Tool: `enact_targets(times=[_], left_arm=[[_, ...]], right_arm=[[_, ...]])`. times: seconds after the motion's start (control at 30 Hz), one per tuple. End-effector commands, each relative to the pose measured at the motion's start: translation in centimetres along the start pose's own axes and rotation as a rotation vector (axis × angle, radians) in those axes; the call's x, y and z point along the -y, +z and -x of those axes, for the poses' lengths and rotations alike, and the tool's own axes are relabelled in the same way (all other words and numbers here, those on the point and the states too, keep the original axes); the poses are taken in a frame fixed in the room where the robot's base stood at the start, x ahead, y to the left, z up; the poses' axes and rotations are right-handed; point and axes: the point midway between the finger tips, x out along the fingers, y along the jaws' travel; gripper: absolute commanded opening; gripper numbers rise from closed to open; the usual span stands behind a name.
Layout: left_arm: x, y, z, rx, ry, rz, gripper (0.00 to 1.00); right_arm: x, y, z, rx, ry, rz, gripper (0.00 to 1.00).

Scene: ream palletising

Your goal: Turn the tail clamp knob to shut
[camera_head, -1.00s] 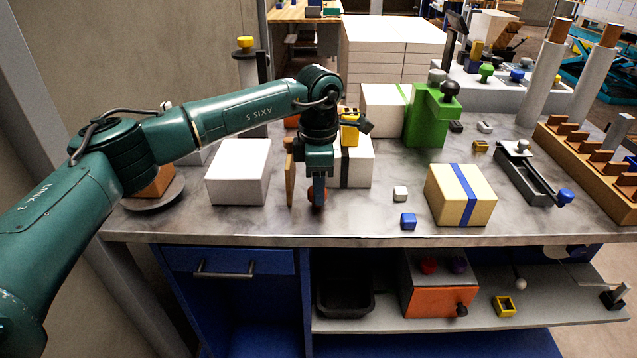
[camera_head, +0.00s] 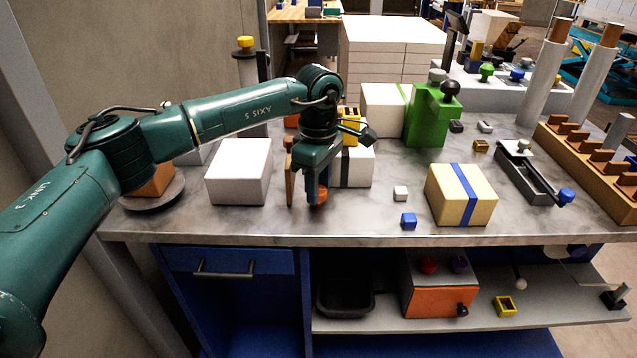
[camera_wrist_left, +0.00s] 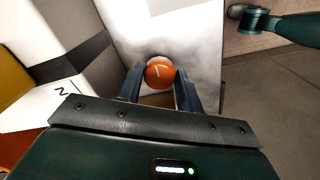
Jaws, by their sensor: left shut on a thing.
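The tail clamp knob looks to be the round orange knob (camera_head: 320,194) near the table's front edge, beside an upright brown board. In the left wrist view the same orange knob (camera_wrist_left: 159,72) shows a short pale mark on its face. My left gripper (camera_head: 313,198) points down at the knob. Its two dark fingers (camera_wrist_left: 160,92) stand on either side of the knob and are shut on it. The fingers hide part of the knob in the head view. My right gripper is not in view.
A white ream (camera_head: 238,172) stands left of the brown board (camera_head: 289,180), and a banded white ream (camera_head: 356,166) is close behind the gripper. A small white block (camera_head: 400,193), a blue block (camera_head: 408,221) and a blue-banded cream ream (camera_head: 446,194) lie to the right.

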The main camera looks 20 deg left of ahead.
Motion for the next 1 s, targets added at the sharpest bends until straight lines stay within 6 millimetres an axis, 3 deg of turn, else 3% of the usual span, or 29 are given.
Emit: enact_targets(times=[0.33,0.37,0.6,0.87,1.0], left_arm=[[-0.1,0.0,0.2,0.001,0.005,-0.005,0.13],[-0.1,0.0,0.2,0.001,0.005,-0.005,0.38],[0.0,0.0,0.1,0.0,0.002,-0.004,0.57],[0.0,0.0,0.2,-0.001,0.001,-0.003,0.58],[-0.1,0.0,1.4,-0.001,0.003,-0.003,0.58]], right_arm=[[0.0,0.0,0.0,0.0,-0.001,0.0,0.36],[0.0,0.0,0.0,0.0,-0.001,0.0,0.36],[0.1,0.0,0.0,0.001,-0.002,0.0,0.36],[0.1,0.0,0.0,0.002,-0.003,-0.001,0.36],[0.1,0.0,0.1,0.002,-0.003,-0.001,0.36]])
